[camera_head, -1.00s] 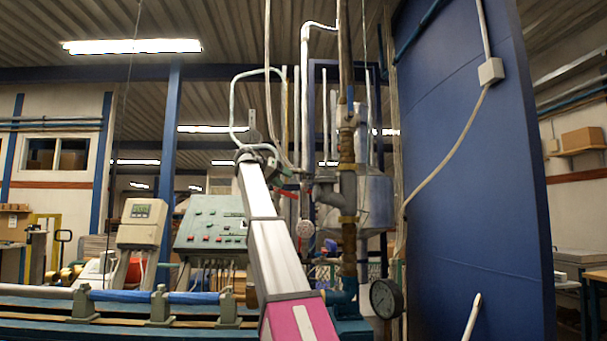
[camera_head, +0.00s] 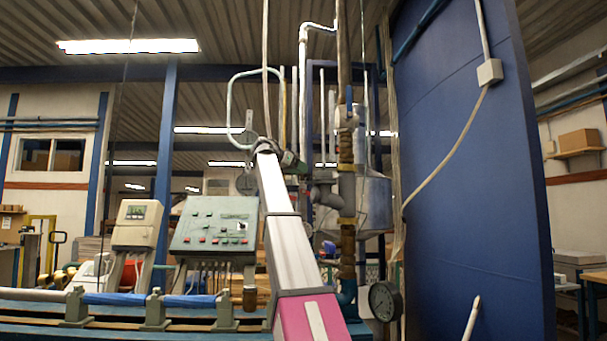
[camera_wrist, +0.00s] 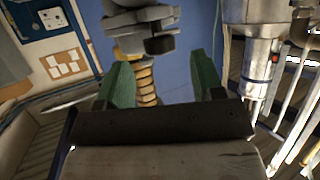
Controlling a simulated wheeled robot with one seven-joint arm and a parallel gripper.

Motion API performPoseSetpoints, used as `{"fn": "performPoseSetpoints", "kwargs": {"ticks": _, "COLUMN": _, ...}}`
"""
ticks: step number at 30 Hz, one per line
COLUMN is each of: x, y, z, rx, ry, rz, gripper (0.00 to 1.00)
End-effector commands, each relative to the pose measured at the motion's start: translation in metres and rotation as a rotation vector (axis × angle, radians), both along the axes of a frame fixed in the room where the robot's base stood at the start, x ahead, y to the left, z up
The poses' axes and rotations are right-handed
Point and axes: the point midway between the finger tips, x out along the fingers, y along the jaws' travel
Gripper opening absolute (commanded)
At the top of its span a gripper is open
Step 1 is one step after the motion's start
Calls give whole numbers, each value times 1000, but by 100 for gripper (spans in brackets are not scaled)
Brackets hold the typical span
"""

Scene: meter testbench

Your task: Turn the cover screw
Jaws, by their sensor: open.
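My gripper (camera_wrist: 164,72) is open in the wrist view, its two green fingers apart with nothing held between them. Beyond the fingertips is a grey stepped fitting (camera_wrist: 142,22) above a yellow-brown ribbed pipe (camera_wrist: 146,82). I cannot make out the cover screw for certain in either view. In the head view my gripper (camera_head: 292,162) is small and dark green at the end of my raised arm, left of the vertical brown pipe (camera_head: 347,195). Its fingers are too small to read there.
A large blue panel (camera_head: 465,170) stands to the right. A black dial gauge (camera_head: 383,300) is low beside the pipe. A green control box (camera_head: 212,225) and a beige meter unit (camera_head: 137,222) stand left, behind the bench rail with blue pipes (camera_head: 112,298). A grey tank (camera_head: 375,200) is behind the pipe.

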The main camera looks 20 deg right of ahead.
Motion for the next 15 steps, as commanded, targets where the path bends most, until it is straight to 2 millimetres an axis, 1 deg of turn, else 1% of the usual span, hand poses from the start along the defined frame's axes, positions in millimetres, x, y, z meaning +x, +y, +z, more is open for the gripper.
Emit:
{"fn": "performPoseSetpoints", "kwargs": {"ticks": 1, "x": 1, "y": -7, "z": -3, "rx": -1, "ry": 0, "rz": -1, "gripper": 62}}
{"fn": "performPoseSetpoints", "kwargs": {"ticks": 3, "x": 2, "y": -14, "z": -5, "rx": -1, "ry": 1, "rz": -2, "gripper": 62}}
{"fn": "performPoseSetpoints", "kwargs": {"ticks": 6, "x": 3, "y": -20, "z": -8, "rx": 0, "ry": 0, "rz": -1, "gripper": 62}}
{"fn": "performPoseSetpoints", "kwargs": {"ticks": 15, "x": 5, "y": -24, "z": -10, "rx": 0, "ry": 0, "rz": 0, "gripper": 62}}
